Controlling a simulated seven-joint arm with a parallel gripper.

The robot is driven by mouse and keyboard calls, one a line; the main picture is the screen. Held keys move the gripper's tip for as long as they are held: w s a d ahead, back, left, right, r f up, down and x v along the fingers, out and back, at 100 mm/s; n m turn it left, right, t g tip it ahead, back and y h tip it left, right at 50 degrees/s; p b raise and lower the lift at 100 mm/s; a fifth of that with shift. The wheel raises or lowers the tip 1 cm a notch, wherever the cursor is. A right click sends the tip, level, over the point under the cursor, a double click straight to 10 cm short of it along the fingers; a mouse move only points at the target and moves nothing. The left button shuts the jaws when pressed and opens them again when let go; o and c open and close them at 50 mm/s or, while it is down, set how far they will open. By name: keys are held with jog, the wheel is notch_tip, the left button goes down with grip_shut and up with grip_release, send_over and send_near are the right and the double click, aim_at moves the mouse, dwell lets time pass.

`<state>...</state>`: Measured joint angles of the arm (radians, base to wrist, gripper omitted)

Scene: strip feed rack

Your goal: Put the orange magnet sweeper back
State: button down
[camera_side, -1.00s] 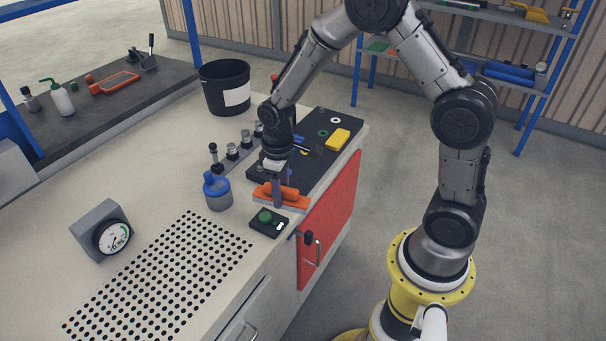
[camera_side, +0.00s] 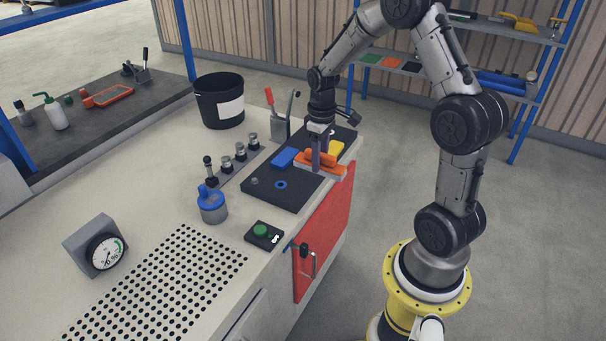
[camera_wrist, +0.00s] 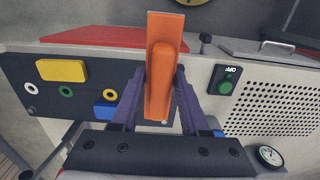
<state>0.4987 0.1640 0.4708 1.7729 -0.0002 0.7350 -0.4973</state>
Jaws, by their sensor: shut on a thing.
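The orange magnet sweeper (camera_side: 322,166) is a long flat bar with a raised grip. My gripper (camera_side: 322,152) points down and is shut on the grip. In the side view the sweeper appears across the right edge of the dark board (camera_side: 290,199), near the yellow block (camera_side: 337,148); I cannot tell if it touches the board. In the wrist view my gripper (camera_wrist: 161,98) has a finger on each side of the grip, and the sweeper (camera_wrist: 160,70) extends away toward the red panel. The fingers and sweeper hide part of the board.
A blue block (camera_side: 284,157) and a blue ring (camera_side: 280,184) are on the board. A green-button box (camera_side: 263,235), blue-topped bottle (camera_side: 211,206) and black bucket (camera_side: 218,99) stand nearby. The red panel (camera_side: 325,231) hangs at the bench front.

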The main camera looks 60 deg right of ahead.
jog(key=w, duration=0.1)
jog(key=w+d+f, duration=0.1)
jog(key=w+f, duration=0.1)
jog(key=shift+w+d, duration=0.25)
jog(key=shift+d, duration=0.15)
send_over(303, 183)
notch_tip(303, 183, down, 5)
jog(key=shift+f, duration=0.1)
jog(key=shift+d+f, duration=0.1)
jog(key=shift+f, duration=1.5)
jog(key=shift+f, duration=0.2)
jog(key=shift+c, duration=2)
grip_release()
jog(key=shift+r, duration=0.1)
